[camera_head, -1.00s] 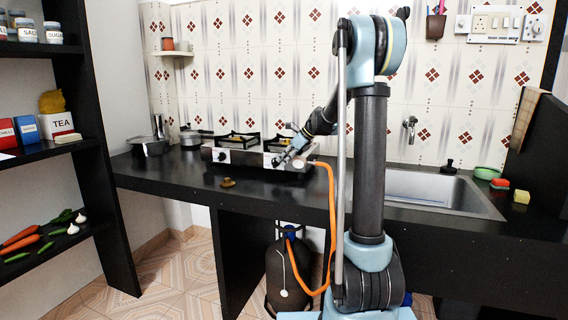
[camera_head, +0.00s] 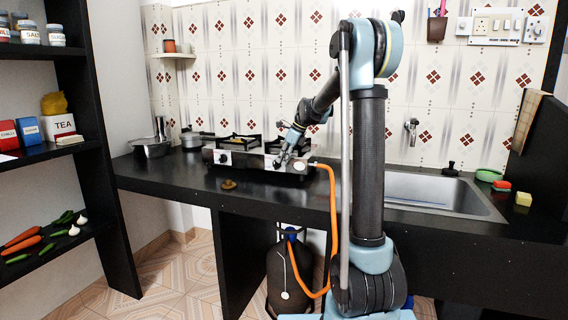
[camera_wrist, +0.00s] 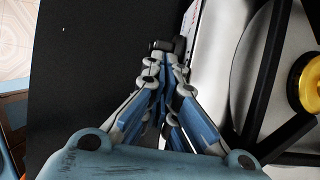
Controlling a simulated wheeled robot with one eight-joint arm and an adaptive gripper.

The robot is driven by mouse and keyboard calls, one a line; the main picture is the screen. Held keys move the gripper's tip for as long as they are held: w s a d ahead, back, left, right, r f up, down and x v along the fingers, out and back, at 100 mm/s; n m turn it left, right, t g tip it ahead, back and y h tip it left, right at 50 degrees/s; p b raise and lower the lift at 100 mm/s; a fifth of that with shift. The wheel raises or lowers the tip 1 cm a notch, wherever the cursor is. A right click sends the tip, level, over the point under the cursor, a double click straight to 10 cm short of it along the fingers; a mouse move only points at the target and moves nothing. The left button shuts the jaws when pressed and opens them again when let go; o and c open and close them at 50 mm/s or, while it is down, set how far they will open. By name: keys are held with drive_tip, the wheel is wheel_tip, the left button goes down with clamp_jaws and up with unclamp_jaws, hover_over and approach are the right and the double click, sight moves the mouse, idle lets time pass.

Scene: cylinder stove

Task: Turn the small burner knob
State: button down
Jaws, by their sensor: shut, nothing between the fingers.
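The stove (camera_head: 250,160) stands on the black counter with a pale front panel. One dark knob (camera_head: 223,158) shows at the left of that panel. My gripper (camera_head: 278,164) is at the right part of the panel, pointing down and forward. It is shut, with nothing seen between its fingers. Any knob at that spot is hidden by the fingers, and I cannot tell whether they touch it. In the wrist view my fingers (camera_wrist: 168,46) meet beside the stove's edge. A yellow burner (camera_wrist: 307,82) shows at the right there. I cannot tell which knob is the small burner's.
An orange gas hose (camera_head: 333,215) runs from the stove's right end down to a dark cylinder (camera_head: 284,268) under the counter. A small brown object (camera_head: 228,184) lies on the counter in front of the stove. Pots (camera_head: 152,148) stand left; the sink (camera_head: 425,190) is right.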

sight(277, 167)
drive_tip(key=h, duration=0.1)
drive_tip(key=a+r+g+h, duration=0.1)
drive_tip(key=h, duration=0.1)
drive_tip(key=a+h, duration=0.1)
drive_tip(key=shift+w+a+r+g+h, duration=0.15)
drive_tip(key=shift+w+r+g+h, duration=0.05)
drive_tip(key=shift+w+g+h, duration=0.2)
idle(0.5)
drive_tip(key=shift+w+a, duration=0.1)
drive_tip(key=shift+a, duration=0.15)
idle(0.4)
drive_tip(key=shift+r, duration=0.25)
idle(1.1)
drive_tip(key=shift+r, duration=0.65)
